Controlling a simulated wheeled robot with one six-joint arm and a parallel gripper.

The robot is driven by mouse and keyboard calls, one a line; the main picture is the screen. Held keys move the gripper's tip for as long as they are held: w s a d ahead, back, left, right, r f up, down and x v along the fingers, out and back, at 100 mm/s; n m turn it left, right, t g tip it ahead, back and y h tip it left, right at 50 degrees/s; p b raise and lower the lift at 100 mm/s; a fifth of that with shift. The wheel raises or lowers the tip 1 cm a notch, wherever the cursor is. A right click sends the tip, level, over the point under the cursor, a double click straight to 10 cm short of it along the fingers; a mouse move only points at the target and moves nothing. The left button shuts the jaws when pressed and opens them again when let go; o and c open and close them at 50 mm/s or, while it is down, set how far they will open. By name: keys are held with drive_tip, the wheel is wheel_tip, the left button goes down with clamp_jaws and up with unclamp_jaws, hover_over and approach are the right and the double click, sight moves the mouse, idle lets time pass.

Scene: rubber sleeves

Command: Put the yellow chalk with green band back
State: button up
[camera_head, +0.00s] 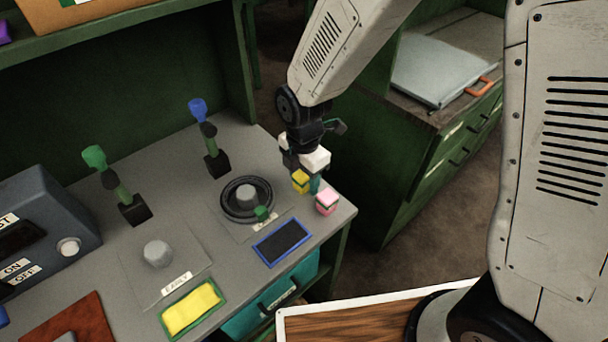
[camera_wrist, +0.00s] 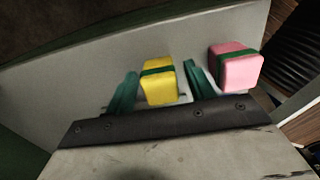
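The yellow chalk with a green band (camera_head: 300,181) is a small block near the right corner of the grey bench. My gripper (camera_head: 308,182) points down at it. In the wrist view, the yellow chalk (camera_wrist: 158,82) is between my two teal fingers (camera_wrist: 160,87), with a narrow gap showing on each side. The gripper looks open around it, and I see no clear contact. A yellow pad with a green border (camera_head: 192,308) lies at the bench's front edge. In the head view, my gripper hides part of the chalk.
A pink block with a green band (camera_head: 327,202) stands close to the right finger. A black pad with a blue border (camera_head: 283,242) lies in front. A dark ring (camera_head: 232,211) around a grey knob is to the left. Green (camera_head: 95,157) and blue-topped (camera_head: 198,110) levers stand behind.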

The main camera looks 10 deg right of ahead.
wheel_tip(320, 180, up, 12)
drive_tip(key=s+d+r+m, duration=0.3)
drive_tip(key=d+r+m, duration=0.3)
drive_tip(key=d, duration=0.2)
drive_tip(key=s+d+r+m, duration=0.3)
drive_tip(key=s+d+m, duration=0.3)
drive_tip(key=s+m, duration=0.2)
drive_tip(key=s+d+r+m+t, duration=0.1)
drive_tip(key=s+d+r+m, duration=0.2)
drive_tip(key=s+d+m, duration=0.3)
drive_tip(key=s+m, duration=0.2)
drive_tip(key=m, duration=0.2)
drive_tip(key=shift+s+d+m, duration=0.3)
drive_tip(key=shift+d+m, duration=0.05)
drive_tip(key=shift+m, duration=0.05)
